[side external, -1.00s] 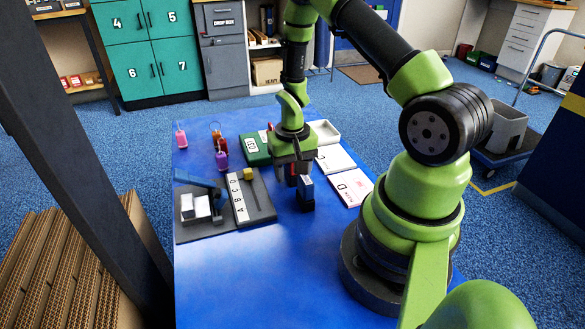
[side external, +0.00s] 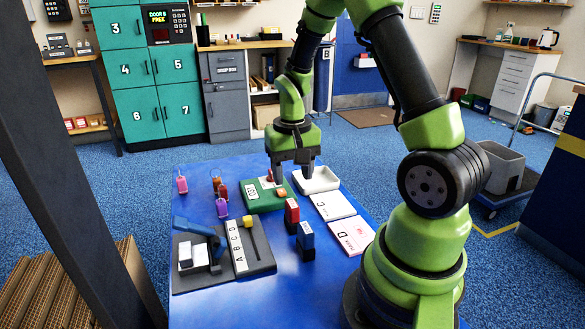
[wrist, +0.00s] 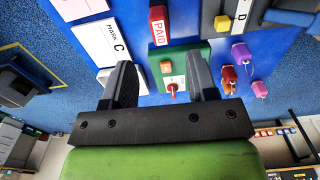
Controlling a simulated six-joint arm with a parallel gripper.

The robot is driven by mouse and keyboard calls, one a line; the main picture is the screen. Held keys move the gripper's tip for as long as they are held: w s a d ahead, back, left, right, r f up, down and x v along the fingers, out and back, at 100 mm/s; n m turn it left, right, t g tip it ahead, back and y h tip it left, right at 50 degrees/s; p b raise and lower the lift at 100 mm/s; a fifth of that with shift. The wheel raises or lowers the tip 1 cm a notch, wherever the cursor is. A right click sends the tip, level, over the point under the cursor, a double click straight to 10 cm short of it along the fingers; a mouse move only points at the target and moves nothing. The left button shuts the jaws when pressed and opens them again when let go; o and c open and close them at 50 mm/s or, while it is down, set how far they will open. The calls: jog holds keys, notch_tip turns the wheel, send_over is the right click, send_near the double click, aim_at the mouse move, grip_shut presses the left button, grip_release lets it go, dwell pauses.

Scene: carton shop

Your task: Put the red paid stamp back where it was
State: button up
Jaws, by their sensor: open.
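The red paid stamp (side external: 291,213) stands upright on the blue table, just behind a similar blue stamp (side external: 306,240). In the wrist view the red stamp (wrist: 158,25) shows a white PAID label and is beyond my fingertips. My gripper (side external: 293,176) is open and empty, raised above and behind the red stamp, near the right end of a green box (side external: 252,205). The wrist view shows its two fingers (wrist: 160,65) apart, with the green box between and below them. Nothing touches the red stamp from my side.
A white tray (side external: 318,180) and cards C (side external: 333,206) and D (side external: 351,236) lie right of the stamps. A dark lettered board (side external: 256,262) with a yellow block (side external: 247,222) is at left. Several coloured tags (side external: 221,207) stand behind it. The front table is clear.

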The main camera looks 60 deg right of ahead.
jog(key=s+a+r+n+t, duration=0.1)
jog(key=a+r+t, duration=0.1)
jog(key=a+r, duration=0.35)
jog(key=s+a+r+n+t, duration=0.1)
jog(key=a+r+t, duration=0.15)
jog(key=r, duration=0.55)
jog(key=s+a+r+n+t+y, duration=0.2)
jog(key=s+a+r+n, duration=0.1)
jog(key=s+a+r, duration=0.2)
jog(key=s+a, duration=0.2)
jog(key=s, duration=0.1)
jog(key=shift+s+a+t, duration=0.15)
jog(key=shift+a+t, duration=0.15)
jog(key=shift+t, duration=0.05)
